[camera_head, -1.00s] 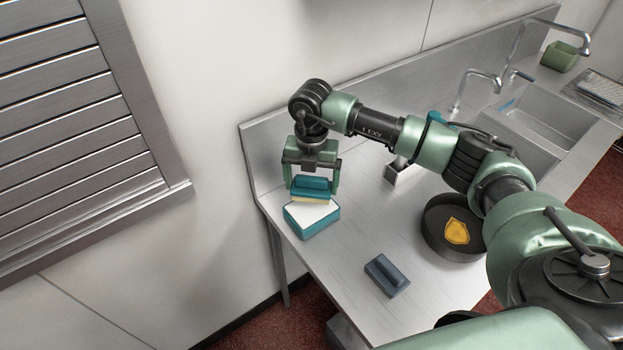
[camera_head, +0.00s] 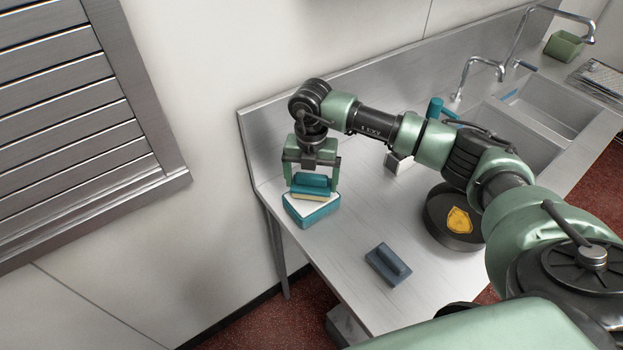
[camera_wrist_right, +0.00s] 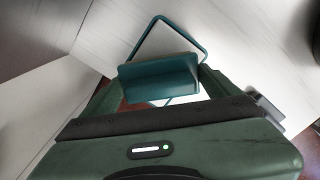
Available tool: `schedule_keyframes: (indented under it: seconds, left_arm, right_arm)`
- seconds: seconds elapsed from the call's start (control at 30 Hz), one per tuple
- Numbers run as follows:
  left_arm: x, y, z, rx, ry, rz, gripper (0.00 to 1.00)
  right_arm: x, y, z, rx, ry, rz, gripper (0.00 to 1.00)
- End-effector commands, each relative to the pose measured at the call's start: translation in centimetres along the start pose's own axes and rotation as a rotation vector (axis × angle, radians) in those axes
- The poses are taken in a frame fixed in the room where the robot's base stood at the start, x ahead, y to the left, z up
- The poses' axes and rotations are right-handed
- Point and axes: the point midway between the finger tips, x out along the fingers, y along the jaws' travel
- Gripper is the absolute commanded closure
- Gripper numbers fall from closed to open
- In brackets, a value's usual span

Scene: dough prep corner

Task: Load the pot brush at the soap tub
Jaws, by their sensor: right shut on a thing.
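The pot brush (camera_head: 311,186) is a teal block with a pale yellow underside. My right gripper (camera_head: 312,177) is shut on it, with one finger at each end. The soap tub (camera_head: 311,217) is a shallow teal tub with a white top, near the left end of the steel counter. The brush is right over the tub, low down; I cannot tell whether its underside touches the white surface. In the right wrist view the brush (camera_wrist_right: 158,80) is between the fingers, with the teal tub rim (camera_wrist_right: 188,35) around and beyond it. My left gripper is out of view.
A grey-blue block with a raised grip (camera_head: 388,264) lies on the counter (camera_head: 345,235) near the front edge. A dark round pan (camera_head: 436,229) with a yellow patch is beside my right arm. A sink (camera_head: 545,110) and taps are at the back right. A wall (camera_head: 205,120) is left.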

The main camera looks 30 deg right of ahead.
Motion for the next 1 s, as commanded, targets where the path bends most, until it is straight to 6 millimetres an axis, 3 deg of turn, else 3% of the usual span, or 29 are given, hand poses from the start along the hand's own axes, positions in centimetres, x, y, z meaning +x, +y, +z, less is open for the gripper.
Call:
schedule_keyframes:
  seconds: [1.0]
  left_arm:
    - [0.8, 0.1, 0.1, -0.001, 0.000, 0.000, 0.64]
  right_arm:
    - [0.9, 0.0, 0.0, 0.000, 0.000, 0.001, 0.42]
